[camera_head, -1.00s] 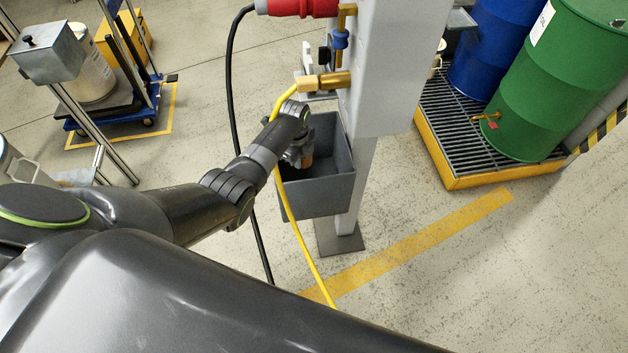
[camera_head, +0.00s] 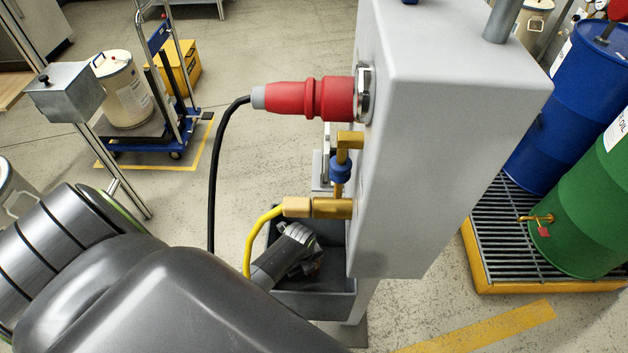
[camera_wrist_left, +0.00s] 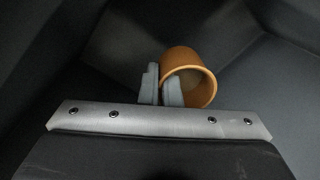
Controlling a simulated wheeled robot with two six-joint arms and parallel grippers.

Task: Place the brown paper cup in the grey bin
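The grey bin (camera_head: 315,303) is fixed to the front of a light grey post, low down. My left arm reaches down into it, and my left gripper (camera_head: 308,268) is inside the bin, partly hidden by its own wrist. In the left wrist view the brown paper cup (camera_wrist_left: 204,86) shows with its open mouth towards the camera. The left gripper's fingers (camera_wrist_left: 161,88) are close together at the cup's left rim, one outside and one inside, pinching its wall. Dark bin walls surround them. The cup's contact with the bin floor cannot be told. My right gripper is not in view.
Above the bin, a brass fitting (camera_head: 318,207) with a yellow hose (camera_head: 254,237) and a red plug (camera_head: 310,97) with a black cable stick out from the post (camera_head: 430,130). Blue (camera_head: 570,110) and green drums (camera_head: 590,215) stand right on a grated pallet.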

